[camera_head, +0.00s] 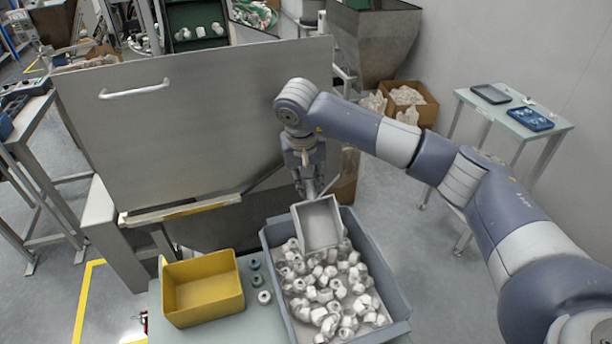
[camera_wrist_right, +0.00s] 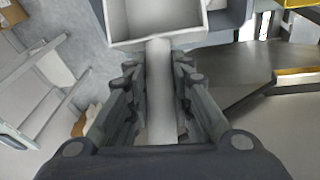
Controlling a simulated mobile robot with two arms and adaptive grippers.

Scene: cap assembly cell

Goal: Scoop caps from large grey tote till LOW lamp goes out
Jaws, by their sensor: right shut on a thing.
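The large grey tote (camera_head: 385,265) stands at the lower middle of the head view and holds many loose white caps (camera_head: 325,300). A pale grey, box-shaped scoop (camera_head: 318,225) is at the tote's far end, tilted, and its visible inside looks empty. My right gripper (camera_head: 312,190) is shut on the scoop's handle. In the right wrist view the handle (camera_wrist_right: 160,95) runs between the fingers (camera_wrist_right: 158,75), with the scoop's tray (camera_wrist_right: 150,20) beyond. Whether the scoop touches the caps I cannot tell. My left gripper is out of view. I cannot make out a LOW lamp.
A yellow bin (camera_head: 200,285) stands left of the tote, with three small caps or rings (camera_head: 256,279) between. A large metal panel with a handle (camera_head: 200,130) rises behind. A cardboard box (camera_head: 415,100) and a side table with trays (camera_head: 515,112) stand at the back right.

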